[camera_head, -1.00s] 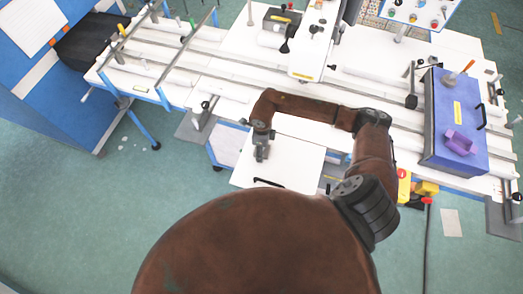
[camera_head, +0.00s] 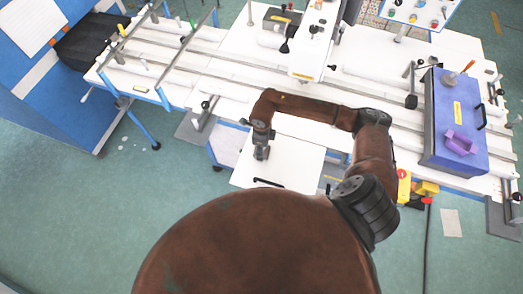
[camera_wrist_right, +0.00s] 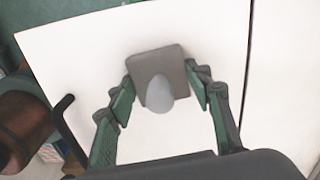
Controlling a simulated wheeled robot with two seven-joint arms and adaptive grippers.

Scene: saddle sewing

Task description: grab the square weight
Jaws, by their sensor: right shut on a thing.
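The square weight (camera_wrist_right: 172,58), a dark grey square plate with a rounded lighter knob (camera_wrist_right: 158,95), shows in the right wrist view over the white board. My right gripper (camera_wrist_right: 161,88) is shut on it, with one green-padded finger on each side. In the head view my right gripper (camera_head: 261,150) is low over the white board at the front of the bench. The weight cannot be made out clearly there. My left gripper is not in view.
The white board (camera_head: 300,165) has a black handle (camera_head: 269,183) near its front edge. A blue box (camera_head: 455,105) with a purple piece (camera_head: 460,143) stands at the bench's right. Rails and a white machine (camera_head: 312,45) lie behind the arm.

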